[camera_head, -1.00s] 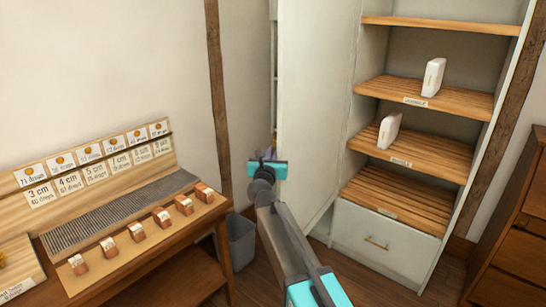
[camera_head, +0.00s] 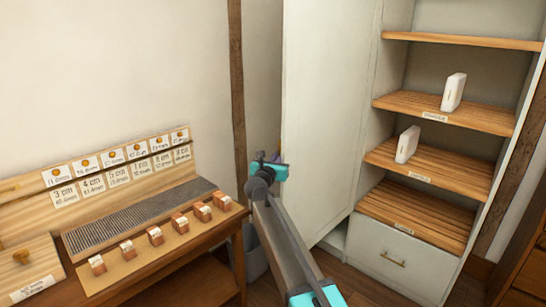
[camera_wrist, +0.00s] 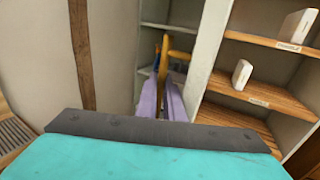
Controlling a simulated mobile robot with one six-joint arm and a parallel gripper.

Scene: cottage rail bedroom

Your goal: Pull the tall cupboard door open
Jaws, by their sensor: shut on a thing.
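The tall cupboard door (camera_head: 322,120) is a broad pale panel left of the open shelves. My gripper (camera_head: 273,159) is at its left edge, partway up. In the wrist view my gripper (camera_wrist: 168,98) has lavender fingers, close together around the lower part of a yellow-orange bar, which looks like the door handle (camera_wrist: 178,54). The exact grip is small and partly hidden. A pale upright panel (camera_wrist: 209,55) stands just right of the fingers, and shelves show behind them on the left.
Open wooden shelves (camera_head: 425,172) hold two white boxes, above a pale drawer (camera_head: 398,258). A wooden desk (camera_head: 205,288) with labelled cards and small blocks stands at left. A grey bin (camera_head: 254,258) is partly hidden behind my arm. A dark wooden chest (camera_head: 527,265) is at right.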

